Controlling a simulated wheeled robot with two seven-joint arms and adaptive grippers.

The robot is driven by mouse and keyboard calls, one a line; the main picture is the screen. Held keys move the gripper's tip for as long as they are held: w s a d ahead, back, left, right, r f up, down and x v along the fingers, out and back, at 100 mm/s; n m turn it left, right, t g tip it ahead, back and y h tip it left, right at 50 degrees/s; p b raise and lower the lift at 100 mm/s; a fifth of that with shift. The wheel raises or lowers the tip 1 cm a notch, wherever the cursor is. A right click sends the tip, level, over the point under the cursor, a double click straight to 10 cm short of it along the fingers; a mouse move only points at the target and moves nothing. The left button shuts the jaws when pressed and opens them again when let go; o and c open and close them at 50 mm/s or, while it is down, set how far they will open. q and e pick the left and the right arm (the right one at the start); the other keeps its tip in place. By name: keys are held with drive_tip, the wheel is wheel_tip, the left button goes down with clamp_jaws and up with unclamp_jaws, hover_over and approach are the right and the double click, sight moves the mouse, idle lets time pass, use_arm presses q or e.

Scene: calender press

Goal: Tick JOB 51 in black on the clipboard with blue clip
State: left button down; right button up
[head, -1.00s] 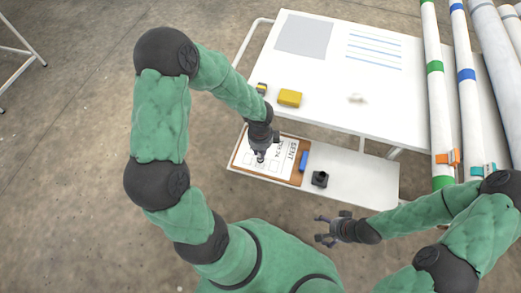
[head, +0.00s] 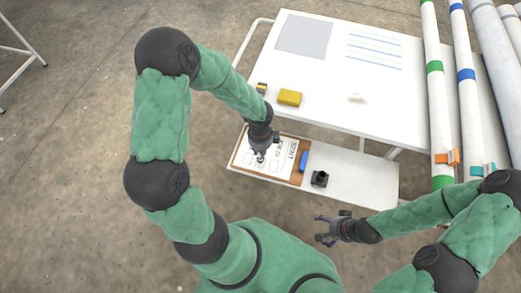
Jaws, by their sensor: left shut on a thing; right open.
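The clipboard (head: 298,180) lies on the lower white shelf, with a blue clip (head: 304,161) on its right side and a white sheet (head: 283,163) under it. The sheet carries printed lettering and boxes, too small and turned to read surely. My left gripper (head: 260,158) is shut over the left part of the sheet, pointing down. The thing it holds is mostly hidden by the fingers, and I cannot tell its colour or whether it touches the paper. My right gripper (head: 320,230) is open and empty, in front of the shelf and apart from it.
A small black holder (head: 319,179) stands on the shelf right of the clipboard. The white tabletop (head: 330,105) behind bears a yellow block (head: 290,98), a grey sheet (head: 304,35) and a crumpled white thing (head: 357,97). Long rolls (head: 468,95) stand at the right.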

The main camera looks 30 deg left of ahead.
use_arm(q)
drive_tip(key=shift+s+d, duration=0.15)
drive_tip(key=shift+d, duration=0.05)
drive_tip(key=shift+s+d, duration=0.2)
idle(1.2)
drive_tip(key=shift+r+p, duration=2.85)
drive_tip(key=shift+r, duration=0.25)
drive_tip(key=shift+f, duration=0.1)
